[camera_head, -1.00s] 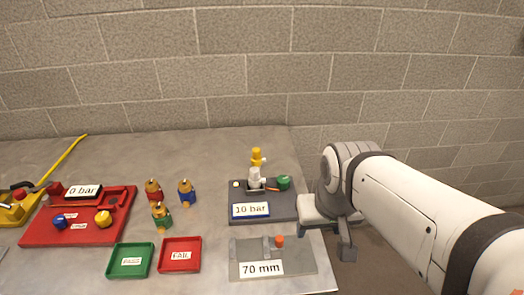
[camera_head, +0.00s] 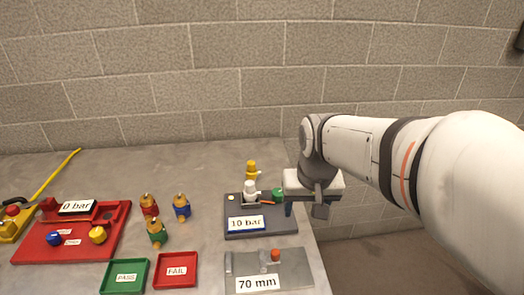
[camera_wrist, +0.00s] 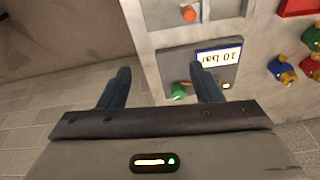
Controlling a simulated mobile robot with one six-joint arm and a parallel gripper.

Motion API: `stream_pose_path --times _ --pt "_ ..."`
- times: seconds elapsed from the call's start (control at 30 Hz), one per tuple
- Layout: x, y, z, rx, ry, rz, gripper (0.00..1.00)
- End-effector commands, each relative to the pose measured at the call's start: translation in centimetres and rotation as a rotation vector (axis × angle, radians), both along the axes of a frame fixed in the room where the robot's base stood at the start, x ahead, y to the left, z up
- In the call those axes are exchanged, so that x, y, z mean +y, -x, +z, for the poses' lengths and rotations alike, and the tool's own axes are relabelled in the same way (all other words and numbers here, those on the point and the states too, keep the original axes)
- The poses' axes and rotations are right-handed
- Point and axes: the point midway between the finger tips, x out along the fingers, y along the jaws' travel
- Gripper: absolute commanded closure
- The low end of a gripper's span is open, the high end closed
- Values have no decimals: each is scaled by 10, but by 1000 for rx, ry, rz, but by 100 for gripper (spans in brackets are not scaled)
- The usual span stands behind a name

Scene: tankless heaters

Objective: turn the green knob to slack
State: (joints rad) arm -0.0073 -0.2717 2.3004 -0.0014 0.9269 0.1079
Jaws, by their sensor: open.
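The green knob (camera_head: 278,194) is on the right side of the dark grey panel (camera_head: 232,235), which carries a "10 bar" display (camera_head: 246,223). A white fitting (camera_head: 250,190) with a yellow-topped part (camera_head: 252,168) stands beside it. My gripper (camera_head: 287,207) is at the panel's right edge, close to the knob, and partly hides it. In the wrist view my gripper (camera_wrist: 160,71) is open, with its two dark blue fingers apart. The green knob (camera_wrist: 179,91) shows between them, nearer the right finger. I cannot tell whether a finger touches it.
A grey "70 mm" fixture (camera_head: 299,265) with an orange knob (camera_head: 275,254) lies in front of the panel. Green PASS (camera_head: 105,280) and red FAIL (camera_head: 158,282) trays, several brass-topped parts (camera_head: 156,232) and a red "0 bar" station (camera_head: 30,248) stand left. A block wall is behind.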

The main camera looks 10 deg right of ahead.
Motion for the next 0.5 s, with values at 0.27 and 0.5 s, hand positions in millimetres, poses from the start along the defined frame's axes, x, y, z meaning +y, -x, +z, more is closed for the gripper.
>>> stream_pose_path --times 0.27,0.5 --pt "7 -107 -12 94 -20 -133 41" --pt "15 -181 -47 159 -26 -235 41"
